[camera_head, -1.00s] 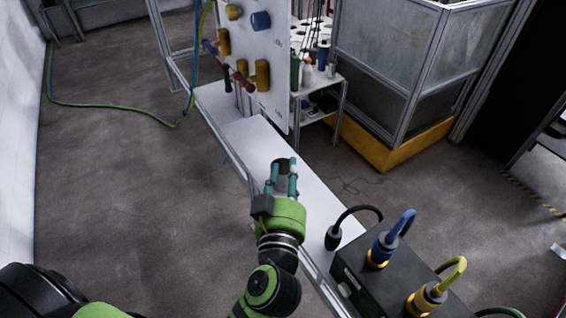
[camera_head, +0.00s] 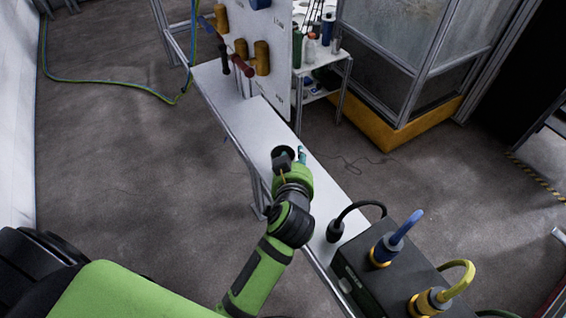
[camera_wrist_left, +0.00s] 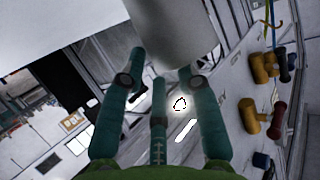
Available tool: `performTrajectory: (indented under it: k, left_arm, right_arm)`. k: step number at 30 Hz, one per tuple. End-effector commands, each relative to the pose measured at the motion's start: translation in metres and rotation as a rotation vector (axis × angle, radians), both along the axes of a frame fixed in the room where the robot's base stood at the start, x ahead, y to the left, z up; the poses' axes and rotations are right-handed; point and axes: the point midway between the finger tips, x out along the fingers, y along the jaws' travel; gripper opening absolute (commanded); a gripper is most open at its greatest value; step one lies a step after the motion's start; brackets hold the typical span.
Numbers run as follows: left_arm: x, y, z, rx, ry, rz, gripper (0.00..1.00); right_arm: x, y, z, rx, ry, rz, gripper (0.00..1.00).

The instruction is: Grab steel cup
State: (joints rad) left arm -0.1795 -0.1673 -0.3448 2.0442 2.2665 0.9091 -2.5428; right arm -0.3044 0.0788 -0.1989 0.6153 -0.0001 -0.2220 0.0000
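The steel cup (camera_head: 280,151) stands on the white bench top, showing as a small dark round shape in the head view. In the left wrist view it seems to be the large grey cylinder (camera_wrist_left: 168,38) at the top centre. My left gripper (camera_head: 294,155) is at the cup's near right side, low over the bench. Its teal fingers show spread apart in the wrist view (camera_wrist_left: 162,62), with the cylinder at and beyond their tips. I see no firm closure on it. In the head view, one finger shows and the rest is hidden. My right gripper is not in view.
A white bench (camera_head: 318,178) runs diagonally, with a tool board (camera_head: 279,78) holding mallets behind the cup. A black box (camera_head: 372,265) with blue and yellow cables stands at the near right. A black plug (camera_head: 335,231) sits close to my left arm.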

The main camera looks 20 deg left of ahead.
Motion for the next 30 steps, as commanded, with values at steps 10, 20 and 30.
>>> performTrajectory:
  k: [10,20,30]
  left_arm:
    - [-0.001,0.000,0.000,0.000,0.000,0.000,0.00]
    - [0.000,0.000,0.001,0.001,-0.002,0.000,0.00]
    - [0.001,0.000,0.037,0.001,-0.008,0.000,0.00]
  right_arm:
    - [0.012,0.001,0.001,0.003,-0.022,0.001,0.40]
    - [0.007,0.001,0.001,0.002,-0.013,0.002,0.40]
    - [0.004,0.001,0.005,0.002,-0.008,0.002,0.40]
